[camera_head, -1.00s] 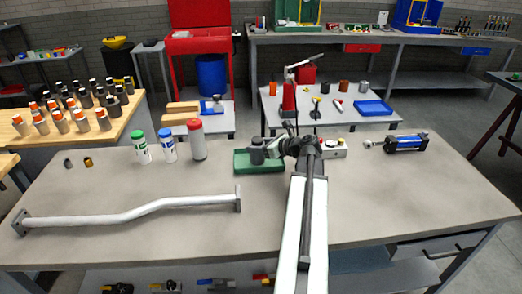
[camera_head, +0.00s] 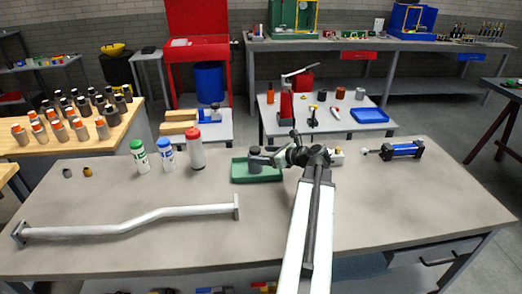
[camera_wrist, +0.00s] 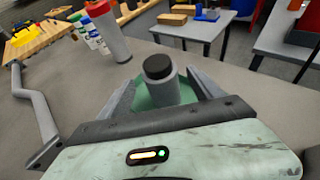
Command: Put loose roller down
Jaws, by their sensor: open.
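The loose roller is a grey cylinder with a dark top. My gripper (camera_head: 266,161) is open at the tray. In the wrist view its fingers (camera_wrist: 160,88) are spread to either side of the roller, with gaps visible.
Green, blue and red-capped bottles (camera_head: 195,150) stand left of the tray. A bent white pipe (camera_head: 130,222) lies at the front left. A blue cylinder (camera_head: 402,150) lies at the right. A small white block (camera_head: 337,157) is just beyond my arm. The table's right front is clear.

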